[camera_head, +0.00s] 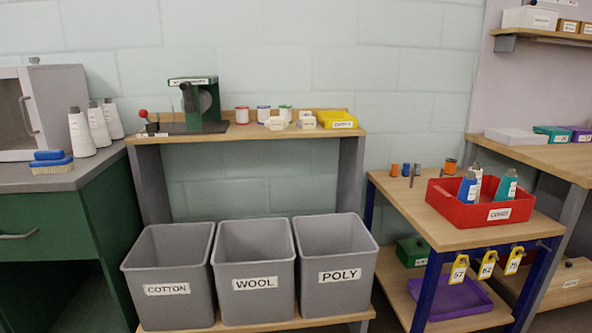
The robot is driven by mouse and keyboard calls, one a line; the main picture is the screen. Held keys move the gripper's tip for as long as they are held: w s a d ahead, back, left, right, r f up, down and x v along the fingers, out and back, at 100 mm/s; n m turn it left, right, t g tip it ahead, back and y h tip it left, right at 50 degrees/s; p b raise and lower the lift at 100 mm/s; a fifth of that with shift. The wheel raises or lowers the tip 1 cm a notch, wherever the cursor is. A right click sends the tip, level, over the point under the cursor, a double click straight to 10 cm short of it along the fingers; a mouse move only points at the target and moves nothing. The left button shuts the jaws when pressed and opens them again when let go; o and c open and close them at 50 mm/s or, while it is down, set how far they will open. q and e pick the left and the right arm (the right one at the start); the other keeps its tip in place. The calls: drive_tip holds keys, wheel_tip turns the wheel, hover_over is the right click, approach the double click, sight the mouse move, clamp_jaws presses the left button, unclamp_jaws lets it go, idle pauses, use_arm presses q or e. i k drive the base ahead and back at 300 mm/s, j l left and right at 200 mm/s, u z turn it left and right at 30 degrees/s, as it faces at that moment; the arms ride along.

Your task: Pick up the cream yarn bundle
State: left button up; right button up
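A small cream bundle (276,123) lies on the wooden bench (340,133) at the back centre, in front of the green-and-white spool. Another small pale item (307,122) lies just right of it, next to a yellow tray (337,119). Both are small in this view, so I cannot tell for certain which is the cream yarn bundle. Neither of my grippers shows in the head view.
A green machine (202,105) with a red-knobbed lever stands on the bench's left. Grey bins marked COTTON (167,310), WOOL (255,303) and POLY (338,295) stand below. A red tray (497,213) with cones sits on the right table. White cones stand on the left counter.

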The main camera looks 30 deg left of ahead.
sight(279, 123)
drive_tip(key=i+j+u, duration=0.35)
drive_tip(key=j, duration=0.35)
drive_tip(key=i+j+u, duration=0.35)
drive_tip(key=i+j, duration=0.25)
drive_tip(key=k+l+u, duration=0.45)
drive_tip(key=l, duration=0.15)
